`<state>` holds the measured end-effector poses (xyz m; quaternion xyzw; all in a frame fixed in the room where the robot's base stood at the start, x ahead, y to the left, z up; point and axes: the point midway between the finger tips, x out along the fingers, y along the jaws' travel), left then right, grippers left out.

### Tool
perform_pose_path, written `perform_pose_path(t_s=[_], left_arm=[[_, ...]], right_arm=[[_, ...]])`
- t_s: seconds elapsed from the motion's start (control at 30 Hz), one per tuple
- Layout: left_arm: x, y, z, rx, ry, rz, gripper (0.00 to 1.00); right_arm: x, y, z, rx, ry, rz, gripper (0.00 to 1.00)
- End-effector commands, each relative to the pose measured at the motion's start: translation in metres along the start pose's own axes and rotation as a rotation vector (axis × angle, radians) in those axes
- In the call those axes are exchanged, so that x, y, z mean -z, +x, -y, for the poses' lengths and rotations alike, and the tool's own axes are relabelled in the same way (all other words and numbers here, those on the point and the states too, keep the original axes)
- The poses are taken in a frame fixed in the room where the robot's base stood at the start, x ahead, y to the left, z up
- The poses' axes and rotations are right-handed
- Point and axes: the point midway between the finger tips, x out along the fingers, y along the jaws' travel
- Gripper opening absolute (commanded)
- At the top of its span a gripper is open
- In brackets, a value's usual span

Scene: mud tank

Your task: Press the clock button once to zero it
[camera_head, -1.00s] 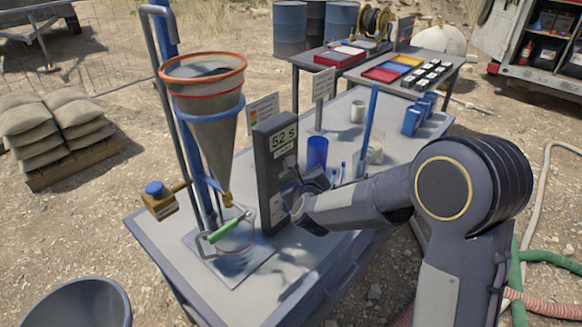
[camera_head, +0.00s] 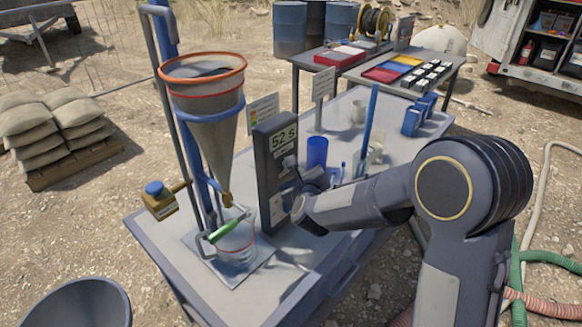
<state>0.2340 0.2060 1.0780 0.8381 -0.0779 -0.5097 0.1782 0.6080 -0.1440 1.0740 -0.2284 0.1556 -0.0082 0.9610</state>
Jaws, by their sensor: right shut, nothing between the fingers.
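The clock (camera_head: 265,172) is a tall dark grey upright box on the table, right of the funnel. Its pale display (camera_head: 283,139) reads 52 s. My right gripper (camera_head: 291,166) is shut and empty, at the clock's front face below the display. I cannot tell whether its tips touch the face. The button cannot be made out; the gripper and wrist cover part of the lower face. My left gripper is not in view.
A grey funnel (camera_head: 207,118) with an orange rim hangs left of the clock, above a clear cup (camera_head: 237,243). A blue cup (camera_head: 317,152) and a blue post (camera_head: 369,125) stand close behind my right wrist.

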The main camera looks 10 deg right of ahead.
Motion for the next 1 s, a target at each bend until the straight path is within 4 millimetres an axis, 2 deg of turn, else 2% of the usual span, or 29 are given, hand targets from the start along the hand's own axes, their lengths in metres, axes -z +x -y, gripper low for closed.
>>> perform_pose_path(t_s=[1.0], left_arm=[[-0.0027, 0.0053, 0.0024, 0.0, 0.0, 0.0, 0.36]], right_arm=[[-0.0049, 0.0066, -0.0049, 0.0, 0.0, 0.0, 0.0]])
